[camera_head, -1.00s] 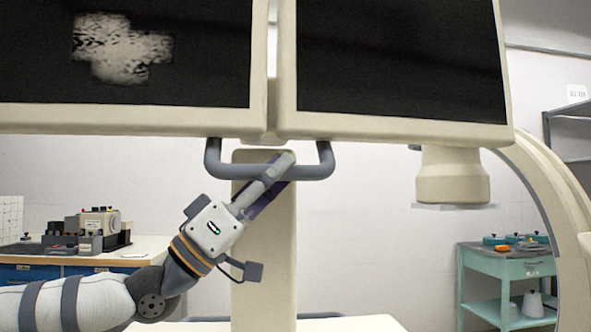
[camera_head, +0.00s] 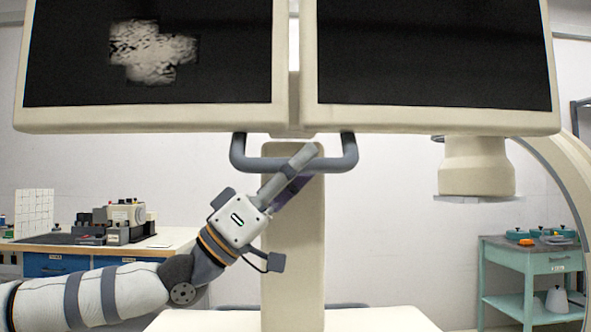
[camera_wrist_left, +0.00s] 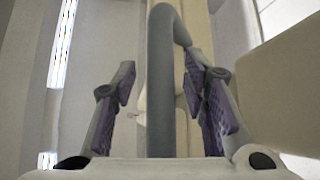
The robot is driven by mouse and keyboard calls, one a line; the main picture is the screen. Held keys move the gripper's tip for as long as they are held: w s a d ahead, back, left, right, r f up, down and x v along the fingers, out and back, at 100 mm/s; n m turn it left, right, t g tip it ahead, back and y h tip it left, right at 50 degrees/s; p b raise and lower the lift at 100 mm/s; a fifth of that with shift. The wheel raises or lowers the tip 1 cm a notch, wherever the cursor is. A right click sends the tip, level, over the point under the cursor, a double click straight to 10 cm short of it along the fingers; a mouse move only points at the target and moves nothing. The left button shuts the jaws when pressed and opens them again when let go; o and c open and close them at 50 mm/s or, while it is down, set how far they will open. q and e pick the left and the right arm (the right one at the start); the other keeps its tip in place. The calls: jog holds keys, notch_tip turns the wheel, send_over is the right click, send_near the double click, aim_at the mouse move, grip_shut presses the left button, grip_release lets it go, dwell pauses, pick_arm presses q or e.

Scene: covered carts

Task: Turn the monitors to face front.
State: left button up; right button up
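Two side-by-side monitors with cream frames fill the top of the head view: the left monitor (camera_head: 150,119) shows a grey cross-shaped picture, and the right monitor (camera_head: 430,119) has a dark screen. They look nearly square to my head camera. A grey U-shaped handle (camera_head: 238,155) hangs under their middle. My left gripper (camera_head: 304,163) reaches up to the handle's bottom bar from below. In the left wrist view, its purple-padded fingers stand open on either side of the grey bar (camera_wrist_left: 160,110), with gaps visible. My right gripper is out of view.
A cream column (camera_head: 296,240) stands behind the handle. A cream cylindrical unit (camera_head: 477,168) and curved arm (camera_head: 560,180) are at right. A teal cart (camera_head: 530,262) stands at right, and a bench with equipment (camera_head: 125,222) at left.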

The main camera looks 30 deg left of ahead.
pick_arm(q)
jog(key=v, duration=1.2)
jog(key=shift+w, duration=0.1)
